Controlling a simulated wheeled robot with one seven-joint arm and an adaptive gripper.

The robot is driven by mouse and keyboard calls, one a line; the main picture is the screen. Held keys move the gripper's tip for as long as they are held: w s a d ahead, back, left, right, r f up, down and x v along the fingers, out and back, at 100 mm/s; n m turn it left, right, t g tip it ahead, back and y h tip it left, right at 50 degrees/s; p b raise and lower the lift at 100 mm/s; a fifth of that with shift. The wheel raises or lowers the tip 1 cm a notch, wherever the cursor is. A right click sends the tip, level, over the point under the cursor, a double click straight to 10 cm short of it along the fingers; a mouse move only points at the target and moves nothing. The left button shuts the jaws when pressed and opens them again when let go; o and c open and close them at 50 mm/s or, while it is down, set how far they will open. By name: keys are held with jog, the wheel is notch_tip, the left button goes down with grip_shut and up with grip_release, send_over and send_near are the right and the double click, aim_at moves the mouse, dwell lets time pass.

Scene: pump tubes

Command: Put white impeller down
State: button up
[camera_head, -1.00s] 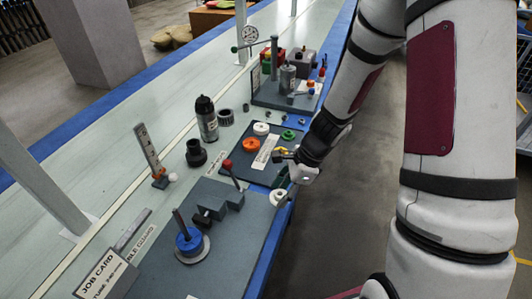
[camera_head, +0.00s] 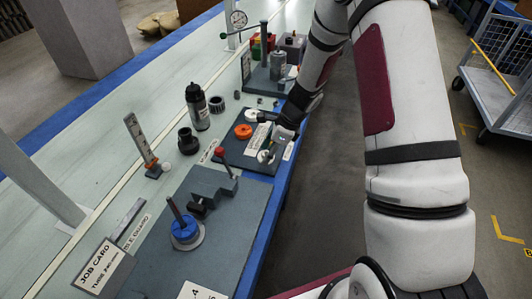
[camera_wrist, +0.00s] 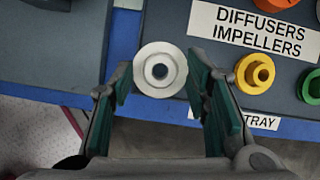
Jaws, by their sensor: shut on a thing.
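The white impeller (camera_wrist: 143,68) is a pale ring with a dark centre hole, seen between the green-padded fingers in the wrist view. It also shows in the head view (camera_head: 265,157). My gripper (camera_wrist: 160,85) is shut on it, at the near corner of the dark tray (camera_wrist: 210,55) by the blue bench edge. I cannot tell whether the impeller touches the tray. In the head view my gripper (camera_head: 273,150) partly hides it. The tray label reads "DIFFUSERS IMPELLERS".
A yellow ring part (camera_wrist: 255,73), a green one (camera_wrist: 312,87) and an orange one (camera_head: 243,131) sit on the tray. Another white ring (camera_head: 251,115) stands behind the orange one. A grey fixture block (camera_head: 210,184) and red-knobbed lever (camera_head: 220,152) stand left of the gripper.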

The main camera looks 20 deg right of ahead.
jog(key=shift+w+f, duration=0.1)
jog(key=shift+w, duration=1.35)
jog(key=shift+s+f+b, duration=0.1)
jog(key=shift+f+b, duration=0.35)
jog(key=shift+f, duration=1.3)
jog(key=shift+f, duration=0.1)
jog(key=shift+f, duration=0.15)
jog(key=o, duration=1.4)
jog(key=shift+o, duration=0.2)
jog(key=shift+r, duration=0.25)
jog(key=p+v, duration=0.2)
jog(key=v, duration=1)
